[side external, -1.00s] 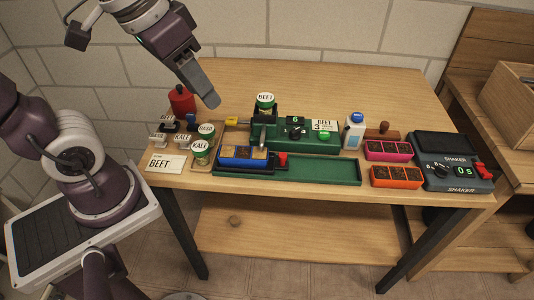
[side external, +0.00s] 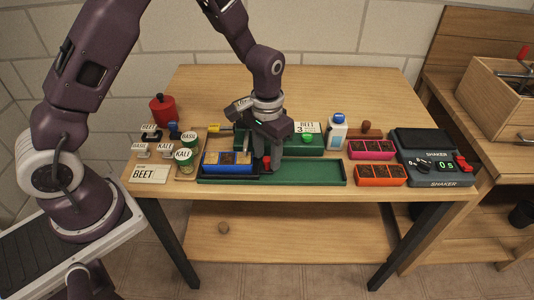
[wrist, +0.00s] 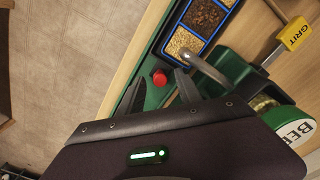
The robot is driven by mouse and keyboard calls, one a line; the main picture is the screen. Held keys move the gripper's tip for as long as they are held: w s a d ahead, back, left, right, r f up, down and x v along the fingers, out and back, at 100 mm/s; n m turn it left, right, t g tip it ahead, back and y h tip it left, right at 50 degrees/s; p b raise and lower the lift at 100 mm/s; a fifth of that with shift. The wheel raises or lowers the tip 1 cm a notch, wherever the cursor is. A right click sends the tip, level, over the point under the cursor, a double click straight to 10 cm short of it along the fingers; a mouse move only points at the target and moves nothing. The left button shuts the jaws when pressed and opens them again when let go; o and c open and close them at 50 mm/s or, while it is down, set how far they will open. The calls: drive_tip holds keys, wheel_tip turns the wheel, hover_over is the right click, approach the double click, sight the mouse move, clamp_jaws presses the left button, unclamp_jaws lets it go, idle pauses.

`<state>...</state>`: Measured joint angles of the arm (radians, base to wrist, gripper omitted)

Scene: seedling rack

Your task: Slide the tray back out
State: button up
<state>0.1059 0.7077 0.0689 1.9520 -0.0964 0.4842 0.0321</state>
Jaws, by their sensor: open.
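The blue tray (side external: 226,169), with soil-like fill in its compartments, sits at the left part of the long green track (side external: 312,173). A red knob (side external: 267,161) stands at the tray's right end. My gripper (side external: 267,168) is low over the track at this knob. In the wrist view the open fingers (wrist: 160,88) point at the red knob (wrist: 160,77), which shows between their tips. I cannot tell whether they touch it. The blue tray (wrist: 192,33) lies just beyond, with a metal spout over its near compartment.
Behind the track stands the green dispenser (side external: 318,143), with a yellow GRIT tag (wrist: 296,34) and BEET jar (wrist: 292,125). Labelled jars (side external: 184,158) stand left. Pink (side external: 371,150) and orange (side external: 381,175) trays and the shaker (side external: 437,170) are right. The track's right part is empty.

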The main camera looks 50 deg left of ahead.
clamp_jaws()
idle(1.4)
